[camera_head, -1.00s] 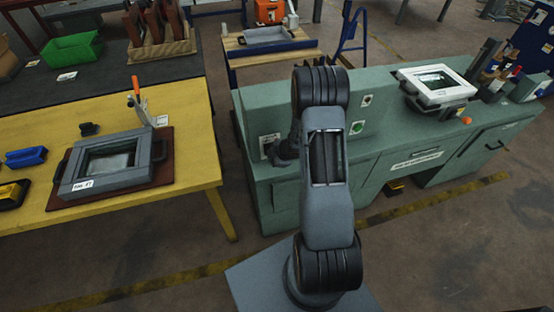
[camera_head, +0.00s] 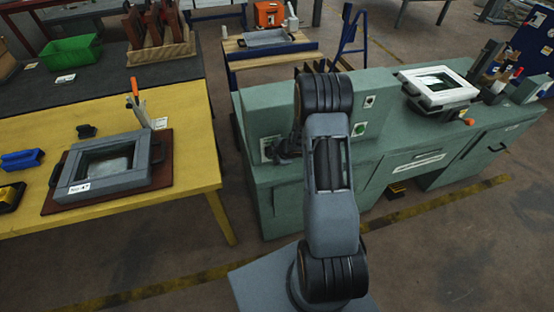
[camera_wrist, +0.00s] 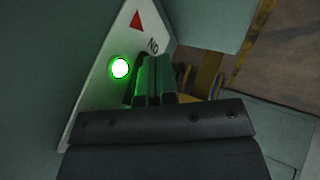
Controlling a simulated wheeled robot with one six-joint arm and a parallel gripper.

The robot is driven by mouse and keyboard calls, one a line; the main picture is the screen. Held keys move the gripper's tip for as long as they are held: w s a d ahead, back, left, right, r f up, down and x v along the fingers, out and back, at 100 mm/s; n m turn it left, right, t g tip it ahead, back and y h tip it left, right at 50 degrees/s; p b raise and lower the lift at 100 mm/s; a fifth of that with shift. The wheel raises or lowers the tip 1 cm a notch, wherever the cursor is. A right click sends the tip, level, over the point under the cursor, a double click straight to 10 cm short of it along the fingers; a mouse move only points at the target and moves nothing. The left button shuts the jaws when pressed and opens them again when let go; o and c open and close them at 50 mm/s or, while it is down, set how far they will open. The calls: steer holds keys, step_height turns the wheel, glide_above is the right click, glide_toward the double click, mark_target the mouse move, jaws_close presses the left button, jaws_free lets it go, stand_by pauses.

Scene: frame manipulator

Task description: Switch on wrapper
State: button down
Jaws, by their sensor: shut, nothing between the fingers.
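The wrapper appears to be the green machine cabinet (camera_head: 400,165) in the head view. A pale switch plate (camera_wrist: 100,80) fills the left of the wrist view, with a red triangle (camera_wrist: 137,21), lettering that reads ON upside down, and a round lamp (camera_wrist: 120,68) glowing green. My gripper (camera_wrist: 154,62) is shut and empty, its fingertips just right of the lamp, over the plate's edge. The fingers hide what lies behind them, so a switch lever and any contact cannot be made out. In the head view, my arm partly blocks the cabinet's left front.
A white frame (camera_head: 438,97) rests on the cabinet's right part. A yellow table (camera_head: 195,150) at left holds a grey frame (camera_head: 75,175) on a brown board. Bare floor lies between table and cabinet.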

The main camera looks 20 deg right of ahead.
steer(key=shift+a+r, duration=0.25)
steer(key=shift+a, duration=0.05)
steer(key=shift+r, duration=0.1)
steer(key=shift+d+r+p, duration=0.1)
steer(key=shift+r+p, duration=0.55)
steer(key=shift+p, duration=0.3)
steer(key=s+d+r, duration=0.2)
steer(key=s+r, duration=0.4)
steer(key=s, duration=0.4)
steer(key=shift+s+r, duration=0.2)
steer(key=shift+r, duration=0.2)
